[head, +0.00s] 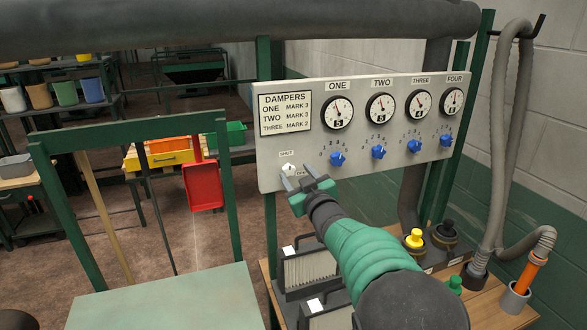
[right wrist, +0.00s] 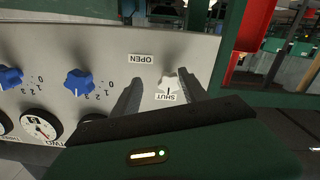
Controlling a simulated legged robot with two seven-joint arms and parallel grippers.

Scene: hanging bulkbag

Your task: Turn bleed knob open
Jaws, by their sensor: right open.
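The white bleed knob (head: 289,169) sits at the lower left of the grey panel (head: 345,165), with a SHUT label above it and an OPEN label to its right. In the right wrist view, which is upside down, the knob (right wrist: 170,82) shows its dark mark toward SHUT. My right gripper (head: 297,177) is open in front of the knob. In the wrist view its two fingers (right wrist: 161,92) stand on either side of the knob; I cannot tell whether they touch it. My left gripper is not in view.
Several blue dials (head: 337,159) and round gauges (head: 338,112) line the panel to the right. Below are filter boxes (head: 311,270) and a yellow knob (head: 414,238) on a wooden bench (head: 480,310). A grey hose (head: 498,150) hangs at right.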

